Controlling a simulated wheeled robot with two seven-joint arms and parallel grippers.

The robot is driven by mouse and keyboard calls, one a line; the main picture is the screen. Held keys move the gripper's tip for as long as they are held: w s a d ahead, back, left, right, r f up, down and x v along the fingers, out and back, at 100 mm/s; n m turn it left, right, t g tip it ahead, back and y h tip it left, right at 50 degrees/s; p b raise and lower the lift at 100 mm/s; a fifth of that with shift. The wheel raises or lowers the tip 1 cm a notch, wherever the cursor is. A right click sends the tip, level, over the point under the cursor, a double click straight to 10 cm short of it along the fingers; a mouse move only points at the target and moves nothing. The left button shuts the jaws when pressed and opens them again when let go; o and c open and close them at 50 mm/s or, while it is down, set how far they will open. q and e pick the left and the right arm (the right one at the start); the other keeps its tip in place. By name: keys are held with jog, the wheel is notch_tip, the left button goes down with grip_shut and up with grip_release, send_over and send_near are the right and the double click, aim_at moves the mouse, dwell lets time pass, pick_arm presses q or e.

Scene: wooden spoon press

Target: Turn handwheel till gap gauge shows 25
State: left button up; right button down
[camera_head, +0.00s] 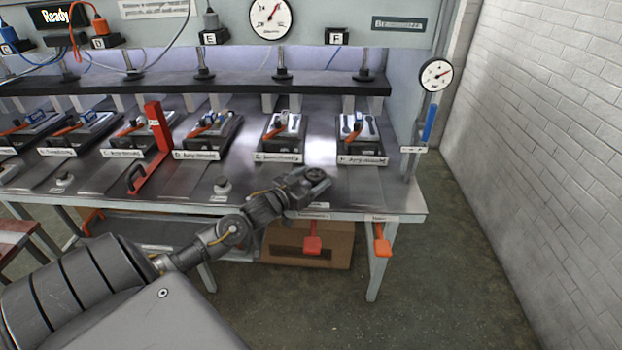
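My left gripper (312,180) reaches in from the lower left to the front edge of the press bench. Its fingertips are at a small dark round part (315,173), perhaps the handwheel; I cannot tell whether they grip it or only lie around it. A round white dial (270,17) with a red needle pointing up and right is at the top centre. My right gripper is out of view.
Several dark stations with light tools line the bench (390,200). A red lever (157,140) rises at the left and a blue handle (429,123) at the right. Floor at right is clear.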

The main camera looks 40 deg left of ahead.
pick_arm(q)
jog(key=s, duration=0.6)
jog(key=s+b, duration=0.1)
jog(key=s, duration=0.2)
jog(key=shift+s+a+f, duration=0.1)
jog(key=shift+s+a, duration=0.1)
jog(key=shift+a, duration=0.15)
jog(key=shift+s, duration=0.7)
jog(key=shift+c, duration=0.2)
jog(key=shift+c, duration=0.2)
